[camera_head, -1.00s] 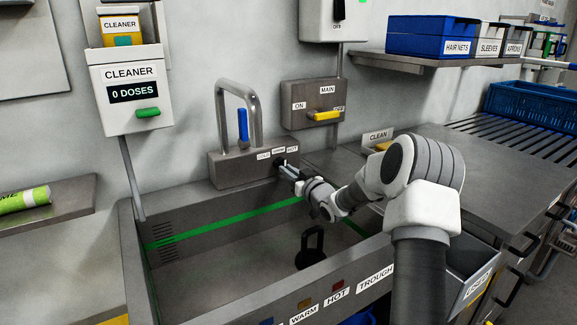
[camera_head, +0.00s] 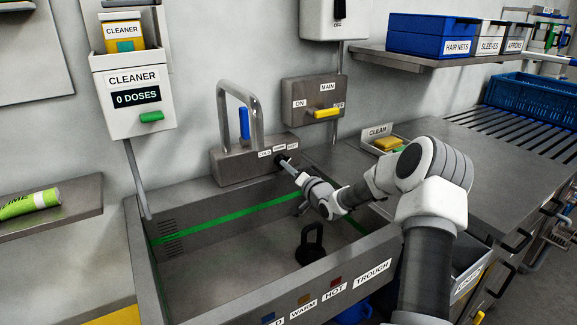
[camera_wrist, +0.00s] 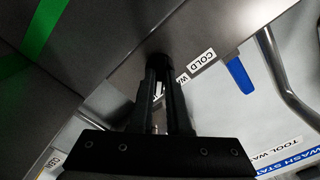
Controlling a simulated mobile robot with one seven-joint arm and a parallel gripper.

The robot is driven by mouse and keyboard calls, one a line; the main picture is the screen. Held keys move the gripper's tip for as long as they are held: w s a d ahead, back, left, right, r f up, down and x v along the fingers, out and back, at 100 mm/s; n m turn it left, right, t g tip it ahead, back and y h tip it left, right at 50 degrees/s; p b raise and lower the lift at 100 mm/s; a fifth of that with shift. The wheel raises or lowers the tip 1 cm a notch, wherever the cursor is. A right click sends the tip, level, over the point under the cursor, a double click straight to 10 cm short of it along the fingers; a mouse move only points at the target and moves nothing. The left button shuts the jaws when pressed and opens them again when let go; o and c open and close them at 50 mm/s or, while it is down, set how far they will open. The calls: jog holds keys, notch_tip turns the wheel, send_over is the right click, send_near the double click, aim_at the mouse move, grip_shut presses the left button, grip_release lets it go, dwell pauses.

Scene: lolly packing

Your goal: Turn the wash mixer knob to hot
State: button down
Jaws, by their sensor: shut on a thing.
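The wash mixer is a grey metal block (camera_head: 228,168) at the back of the wash trough, with small COLD, WARM and HOT labels along its upper front. Its dark knob (camera_head: 281,159) is at the block's right end, largely covered by my gripper (camera_head: 287,166). In the wrist view the round dark knob (camera_wrist: 158,62) sits between the tips of my gripper (camera_wrist: 160,78), which is shut on it. The COLD label (camera_wrist: 202,58) is clear there, and a second label is partly behind a finger. The knob's pointer direction cannot be made out.
A tall metal spout with a blue lever (camera_head: 244,124) rises from the block. The open trough (camera_head: 225,255) lies below, with a dark ring-handled object (camera_head: 310,245) inside. The main switch with a yellow handle (camera_head: 326,113) is above right. A cleaner dispenser (camera_head: 135,100) hangs left.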

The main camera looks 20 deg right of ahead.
jog(key=shift+f+m, duration=0.1)
jog(key=shift+m, duration=0.3)
jog(key=c, duration=0.9)
grip_release()
jog(key=s, duration=0.4)
jog(key=s+d+p, duration=0.1)
jog(key=s, duration=0.3)
jog(key=s+d, duration=0.1)
jog(key=s, duration=0.3)
jog(key=shift+d, duration=0.15)
jog(key=shift+w, duration=0.1)
